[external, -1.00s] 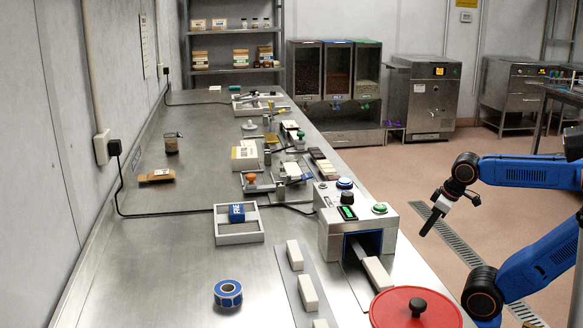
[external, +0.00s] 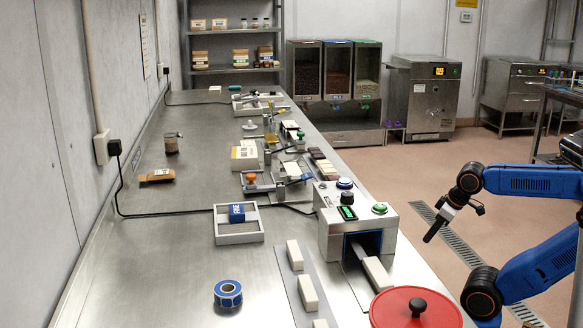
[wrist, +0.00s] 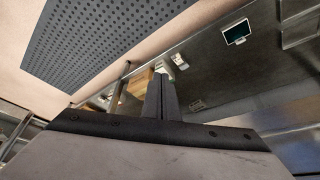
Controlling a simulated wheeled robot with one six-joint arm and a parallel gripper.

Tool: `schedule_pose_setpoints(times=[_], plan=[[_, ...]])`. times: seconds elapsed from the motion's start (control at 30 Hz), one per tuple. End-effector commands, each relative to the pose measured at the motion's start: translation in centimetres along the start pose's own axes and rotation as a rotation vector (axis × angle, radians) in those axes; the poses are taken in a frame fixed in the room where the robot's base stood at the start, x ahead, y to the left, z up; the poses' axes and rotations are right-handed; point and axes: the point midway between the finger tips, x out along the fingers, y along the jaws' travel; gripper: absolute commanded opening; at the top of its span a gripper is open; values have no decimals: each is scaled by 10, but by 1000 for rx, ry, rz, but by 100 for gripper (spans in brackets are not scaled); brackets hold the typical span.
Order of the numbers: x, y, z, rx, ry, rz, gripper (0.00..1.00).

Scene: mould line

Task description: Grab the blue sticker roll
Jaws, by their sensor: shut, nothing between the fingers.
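The blue sticker roll (external: 228,293) lies on the near part of the steel bench, left of the strip with white blocks. Its round hole shows on top, and a short end of tape sticks out to its left. My gripper (external: 431,238) is at the right, past the bench edge, above the floor and well away from the roll. It points down and to the left. Its fingers (wrist: 161,97) are shut together with nothing between them in the wrist view. The roll cannot be made out in the wrist view.
A machine with buttons (external: 358,218) and a red lid (external: 416,309) stand along the bench's right edge, between my gripper and the roll. White blocks (external: 308,292) lie right of the roll. A grey tray (external: 240,240) sits behind it. The bench left of the roll is clear.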

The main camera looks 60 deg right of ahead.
Motion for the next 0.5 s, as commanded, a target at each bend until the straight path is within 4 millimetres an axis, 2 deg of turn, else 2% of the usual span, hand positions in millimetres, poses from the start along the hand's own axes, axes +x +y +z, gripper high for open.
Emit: schedule_pose_setpoints(times=[0.47,0.5], plan=[[0,0,0,0,0,0,0],[0,0,0,0,0,0,5]])
